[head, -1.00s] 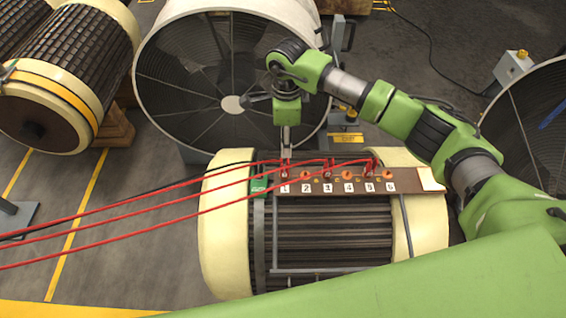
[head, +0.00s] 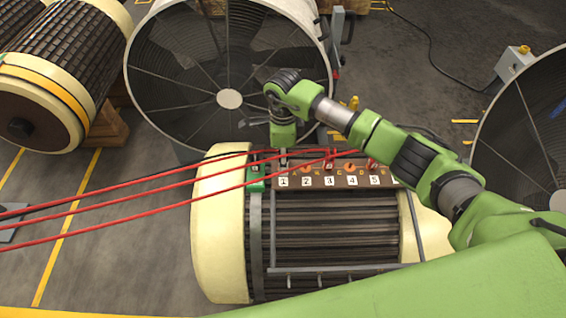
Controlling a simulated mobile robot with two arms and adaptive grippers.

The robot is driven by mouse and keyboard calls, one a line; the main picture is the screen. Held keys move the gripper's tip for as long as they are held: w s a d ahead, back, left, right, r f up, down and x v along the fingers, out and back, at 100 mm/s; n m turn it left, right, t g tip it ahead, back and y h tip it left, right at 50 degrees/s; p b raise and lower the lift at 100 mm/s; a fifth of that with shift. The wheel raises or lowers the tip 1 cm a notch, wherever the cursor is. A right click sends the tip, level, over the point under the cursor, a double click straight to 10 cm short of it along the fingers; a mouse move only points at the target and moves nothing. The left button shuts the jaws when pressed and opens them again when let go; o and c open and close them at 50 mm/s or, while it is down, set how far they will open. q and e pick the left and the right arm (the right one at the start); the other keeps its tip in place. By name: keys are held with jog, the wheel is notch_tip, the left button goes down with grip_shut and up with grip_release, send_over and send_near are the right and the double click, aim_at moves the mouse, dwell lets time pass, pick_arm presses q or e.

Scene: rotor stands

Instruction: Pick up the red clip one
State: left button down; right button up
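A brown terminal board (head: 318,183) with white labels 1 to 5 sits on top of a cream-ended rotor (head: 220,235). Red clips with red cables stand on it near labels 3 (head: 329,163) and 5 (head: 373,164). A red cable also runs to label 1 (head: 284,181), where its clip is mostly hidden by my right gripper (head: 283,157). That gripper points down just above label 1. Its fingers are too small and covered to show whether they are open or shut on the clip. My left gripper is not in view.
A green block (head: 256,178) with a dark cable sits left of the board. A large fan (head: 228,98) stands close behind, another (head: 525,125) at the right. Another rotor (head: 48,75) lies at upper left.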

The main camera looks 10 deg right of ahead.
jog(key=shift+r, duration=0.1)
grip_shut()
